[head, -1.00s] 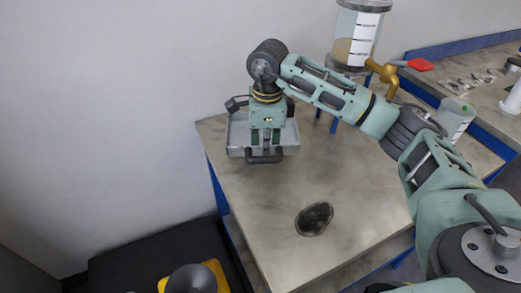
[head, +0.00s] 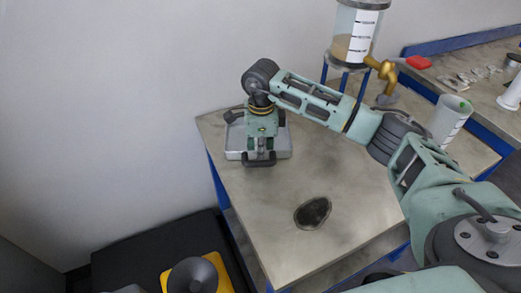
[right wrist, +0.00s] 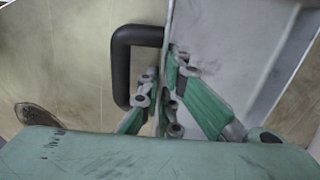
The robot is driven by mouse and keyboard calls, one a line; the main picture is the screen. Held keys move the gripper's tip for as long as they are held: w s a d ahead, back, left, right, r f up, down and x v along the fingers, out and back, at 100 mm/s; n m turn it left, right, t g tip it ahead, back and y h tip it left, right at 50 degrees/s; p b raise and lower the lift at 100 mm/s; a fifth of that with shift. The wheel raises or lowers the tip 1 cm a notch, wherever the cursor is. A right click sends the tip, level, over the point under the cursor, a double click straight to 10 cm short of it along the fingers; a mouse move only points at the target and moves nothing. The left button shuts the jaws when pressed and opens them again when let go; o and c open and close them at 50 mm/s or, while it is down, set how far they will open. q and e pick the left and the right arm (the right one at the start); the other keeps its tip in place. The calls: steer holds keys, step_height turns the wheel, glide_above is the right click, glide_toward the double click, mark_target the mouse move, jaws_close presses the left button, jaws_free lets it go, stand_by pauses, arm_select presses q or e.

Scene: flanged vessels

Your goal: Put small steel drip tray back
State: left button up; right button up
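The small steel drip tray (head: 284,152) is a shallow grey tray at the back left corner of the near table. It looks level and low on the tabletop; I cannot tell if it touches fully. A black loop handle (right wrist: 121,62) sticks out from its side wall in the right wrist view. My right gripper (head: 261,146) is above the tray's front side, pointing down, and hides much of the tray. In the right wrist view its fingers (right wrist: 162,98) are close together on the tray's edge beside the handle. My left gripper is not in view.
The near table (head: 240,205) has a dark round patch (head: 313,213) and is otherwise mostly clear. A clear vessel (head: 356,32) with a brass tap (head: 384,72) stands behind. A white marked container (head: 449,118) is at right, near a second bench with a red piece (head: 418,62).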

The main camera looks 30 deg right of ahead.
steer(key=o, duration=0.5)
steer(key=shift+r, duration=0.45)
step_height(320, 180, up, 12)
steer(key=shift+s+f+b, duration=0.15)
steer(key=shift+f+b, duration=0.1)
steer(key=shift+b, duration=0.75)
